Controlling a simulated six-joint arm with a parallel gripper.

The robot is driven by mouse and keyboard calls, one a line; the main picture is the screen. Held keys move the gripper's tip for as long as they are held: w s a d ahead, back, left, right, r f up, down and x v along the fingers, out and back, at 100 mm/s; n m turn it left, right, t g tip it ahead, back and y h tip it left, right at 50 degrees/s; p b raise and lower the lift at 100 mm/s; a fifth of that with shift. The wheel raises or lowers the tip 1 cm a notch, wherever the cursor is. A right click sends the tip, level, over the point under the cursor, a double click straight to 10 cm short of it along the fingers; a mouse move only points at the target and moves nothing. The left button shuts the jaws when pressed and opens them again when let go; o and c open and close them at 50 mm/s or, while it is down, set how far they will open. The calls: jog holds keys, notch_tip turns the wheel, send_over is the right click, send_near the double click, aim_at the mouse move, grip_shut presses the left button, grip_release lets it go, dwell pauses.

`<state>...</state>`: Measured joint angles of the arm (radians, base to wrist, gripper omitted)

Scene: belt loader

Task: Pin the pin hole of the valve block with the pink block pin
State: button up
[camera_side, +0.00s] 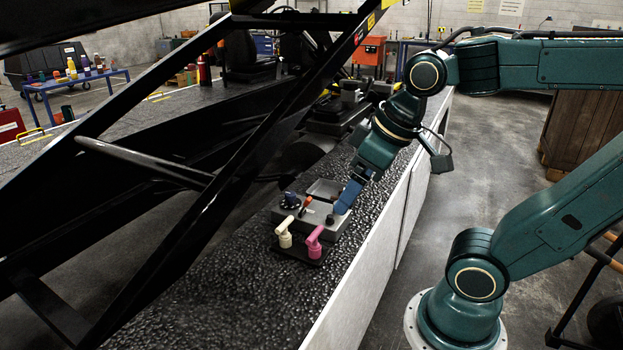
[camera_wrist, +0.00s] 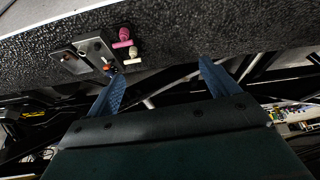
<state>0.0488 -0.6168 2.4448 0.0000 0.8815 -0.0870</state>
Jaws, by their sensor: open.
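The pink block pin (camera_side: 314,241) stands upright in a dark holder (camera_side: 290,252) at the front of the valve block. A cream pin (camera_side: 284,232) stands left of it in the same holder. The grey valve block (camera_side: 343,222) lies on the textured deck; I cannot clearly make out its pin hole. My gripper (camera_side: 342,206) is above the block's right side, behind the pink pin. In the wrist view, my gripper (camera_wrist: 160,68) has its blue fingers wide apart with nothing between them. The pink pin (camera_wrist: 123,38) and valve block (camera_wrist: 98,50) show to the upper left.
An orange-red lever (camera_side: 306,203) and a dark blue knob (camera_side: 290,200) rise from the block. A shallow grey tray (camera_side: 325,188) is behind them. Black loader beams (camera_side: 225,175) cross at the left. The deck in front of the holder is clear.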

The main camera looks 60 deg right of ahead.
jog(key=w+d+f+n+g, duration=0.25)
jog(key=w+d+f, duration=0.3)
jog(key=w, duration=0.45)
jog(key=g, duration=0.3)
send_over(316, 245)
jog(key=shift+n+t, duration=0.25)
jog(key=shift+n, duration=0.1)
jog(key=f, duration=1)
jog(key=shift+w+d, duration=0.2)
jog(key=shift+w, duration=0.1)
jog(key=shift+f, duration=4.4)
jog(key=shift+s+f, duration=0.15)
jog(key=shift+f, duration=2.45)
jog(key=c, duration=1)
jog(key=shift+r, duration=0.15)
jog(key=shift+c, duration=0.2)
